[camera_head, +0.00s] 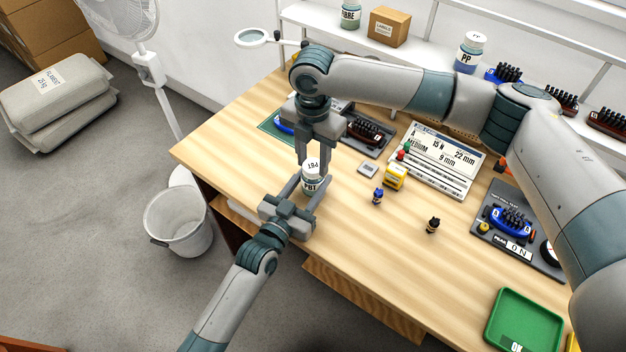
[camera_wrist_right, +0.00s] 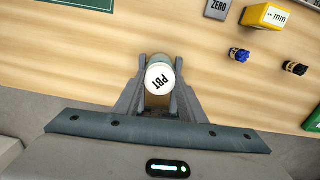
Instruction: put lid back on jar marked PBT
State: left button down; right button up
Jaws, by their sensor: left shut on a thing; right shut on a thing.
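The jar marked PBT (camera_head: 310,187) stands upright near the table's left front edge, its label facing out. My left gripper (camera_head: 313,190) reaches in from the lower left and is shut around the jar's body. The white lid (camera_head: 311,165), printed PBT, is directly over the jar's mouth. My right gripper (camera_head: 315,160) points down from above and is shut on the lid. In the right wrist view the lid (camera_wrist_right: 160,78) shows face on, with grey fingers either side. No clear gap shows between lid and jar; I cannot tell whether it is fully seated.
A grey block (camera_head: 368,170), a yellow box (camera_head: 395,176) and small blue and black pieces lie to the right. A dark tray (camera_head: 375,136) is behind. A green tray (camera_head: 523,322) is at the front right. A white bin (camera_head: 178,222) stands on the floor at left.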

jog(key=m, duration=1)
jog(key=shift+m, duration=0.3)
jog(key=m, duration=1.1)
jog(key=o, duration=1.3)
jog(key=shift+c, duration=0.2)
jog(key=shift+r, duration=0.1)
notch_tip(320, 180, up, 12)
